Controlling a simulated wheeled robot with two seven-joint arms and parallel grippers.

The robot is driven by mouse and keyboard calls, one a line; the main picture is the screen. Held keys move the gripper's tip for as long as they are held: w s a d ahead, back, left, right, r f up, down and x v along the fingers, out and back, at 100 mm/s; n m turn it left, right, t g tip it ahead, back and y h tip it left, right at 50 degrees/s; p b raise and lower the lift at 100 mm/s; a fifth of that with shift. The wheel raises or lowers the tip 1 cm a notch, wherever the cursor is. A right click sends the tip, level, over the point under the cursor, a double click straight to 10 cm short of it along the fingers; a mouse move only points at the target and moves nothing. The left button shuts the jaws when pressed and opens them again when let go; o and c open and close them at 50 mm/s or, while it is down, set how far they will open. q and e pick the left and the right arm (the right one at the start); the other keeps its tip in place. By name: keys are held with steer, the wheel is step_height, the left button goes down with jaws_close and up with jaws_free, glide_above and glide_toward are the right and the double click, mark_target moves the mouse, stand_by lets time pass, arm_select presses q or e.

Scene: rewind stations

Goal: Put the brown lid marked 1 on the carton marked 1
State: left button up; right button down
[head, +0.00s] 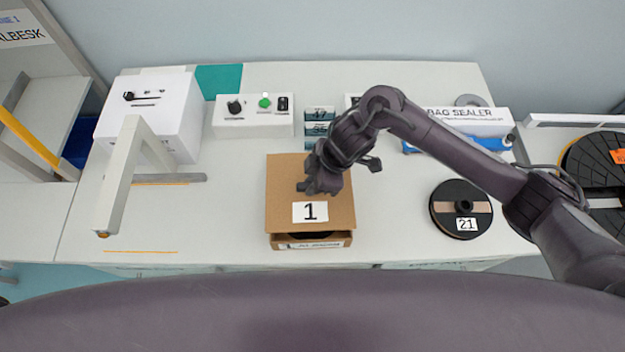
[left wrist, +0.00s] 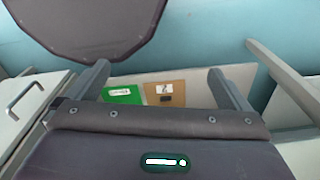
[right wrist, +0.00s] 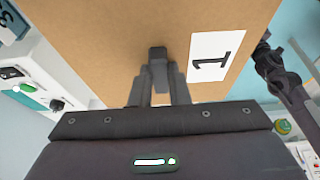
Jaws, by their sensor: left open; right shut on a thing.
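The brown lid marked 1 (head: 287,202) covers most of the carton (head: 313,244) on the table in the head view. Below the lid's near edge, the carton's front wall and a strip of dark inside show, so the lid is not flush there. My right gripper (head: 322,184) is over the lid, shut on its small dark handle. The right wrist view shows the fingers closed on it beside the white label with the 1 on the lid (right wrist: 110,40). My left gripper (left wrist: 163,80) is open and empty; it is outside the head view. The rest of the carton is hidden.
A white box (head: 150,115) and a grey angled frame (head: 118,185) stand left. A control box (head: 253,117) with knobs is behind the carton. A black reel marked 21 (head: 461,190) lies right, under my right arm. The table's front edge is close to the carton.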

mark_target(314, 196)
step_height(314, 196, down, 3)
steer(key=shift+s+r+b, duration=0.1)
steer(key=shift+b, duration=0.75)
steer(key=shift+f+b, duration=0.5)
steer(key=shift+f, duration=0.25)
arm_select(q)
steer(key=shift+w+a+f, duration=0.1)
steer(key=shift+w+f, duration=0.1)
steer(key=shift+f, duration=0.4)
steer(key=shift+w+a+f, duration=0.1)
steer(key=shift+w+f, duration=0.05)
steer(key=shift+f, duration=0.4)
steer(key=shift+w+a+f, duration=0.1)
steer(key=shift+w+f, duration=0.1)
steer(key=shift+f, duration=0.4)
arm_select(e)
steer(key=shift+f, duration=0.4)
arm_select(q)
steer(key=shift+w+d+r+p, duration=0.15)
steer(key=shift+r+p, duration=0.3)
steer(key=shift+r, duration=0.25)
steer(key=shift+f+b, duration=0.85)
arm_select(e)
steer(key=shift+f, duration=1.2)
steer(key=c, duration=1.3)
jaws_free()
steer(key=shift+r, duration=0.1)
steer(key=shift+d, duration=0.1)
